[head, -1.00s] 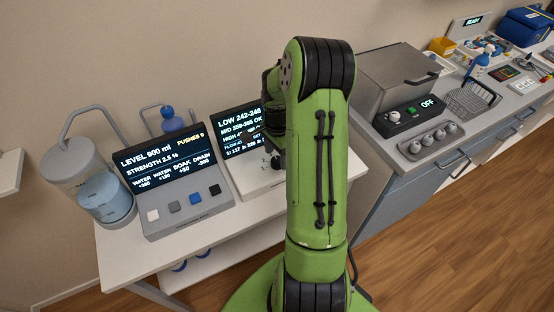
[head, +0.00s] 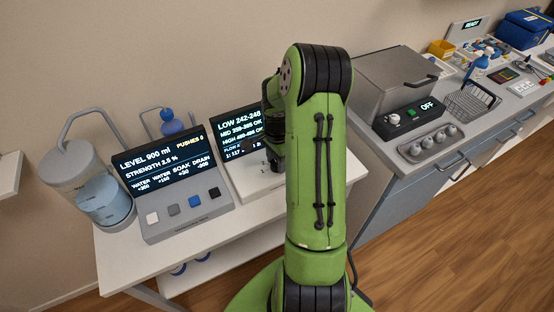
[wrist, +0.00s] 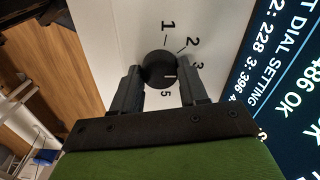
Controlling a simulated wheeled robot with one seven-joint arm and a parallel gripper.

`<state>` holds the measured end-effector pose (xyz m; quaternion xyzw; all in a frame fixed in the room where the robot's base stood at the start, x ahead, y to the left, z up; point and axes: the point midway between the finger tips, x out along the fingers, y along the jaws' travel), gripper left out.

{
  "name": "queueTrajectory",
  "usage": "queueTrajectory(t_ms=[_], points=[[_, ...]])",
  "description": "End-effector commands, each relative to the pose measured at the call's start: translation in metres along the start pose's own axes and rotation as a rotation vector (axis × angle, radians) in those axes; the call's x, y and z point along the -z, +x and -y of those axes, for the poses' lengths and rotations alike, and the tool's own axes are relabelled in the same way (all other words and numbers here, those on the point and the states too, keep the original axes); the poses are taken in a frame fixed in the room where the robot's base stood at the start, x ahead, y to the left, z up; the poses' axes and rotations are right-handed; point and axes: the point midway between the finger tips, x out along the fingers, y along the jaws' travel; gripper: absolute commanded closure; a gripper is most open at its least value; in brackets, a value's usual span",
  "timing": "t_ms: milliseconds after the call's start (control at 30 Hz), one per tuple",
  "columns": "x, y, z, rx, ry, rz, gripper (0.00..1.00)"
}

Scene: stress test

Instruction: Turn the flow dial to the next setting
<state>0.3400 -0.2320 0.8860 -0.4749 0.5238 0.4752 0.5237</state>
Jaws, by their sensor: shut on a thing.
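The flow dial (wrist: 157,66) is a round black knob with a white mark, on a pale panel (wrist: 120,35) in the wrist view. Printed numbers 1, 2, 3 and 5 show around it; the place between 3 and 5 is covered by a finger. The white mark points right, a little below the 3. My gripper (wrist: 161,78) is shut on the dial, one finger on each side. In the head view my arm hides the dial; part of the gripper shows beside the dial's screen (head: 236,132), which lists LOW, MID and HIGH ranges.
A grey console (head: 190,221) with several square buttons reads LEVEL 900 ml, left of the dial unit. A water tank (head: 104,205) stands at its left. A counter at right holds a metal box (head: 385,80), its OFF switch panel (head: 408,117) and a wire basket (head: 470,100).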

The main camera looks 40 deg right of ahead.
Motion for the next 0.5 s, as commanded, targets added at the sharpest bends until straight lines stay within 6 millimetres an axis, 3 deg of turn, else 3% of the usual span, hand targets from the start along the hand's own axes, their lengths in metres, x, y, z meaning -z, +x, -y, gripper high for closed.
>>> queueTrajectory(t_ms=[267,500], points=[[0.0000,-0.0004,0.0004,0.001,-0.120,-0.001,0.87],[-0.0001,-0.0003,0.0005,0.001,-0.325,-0.002,0.87]])
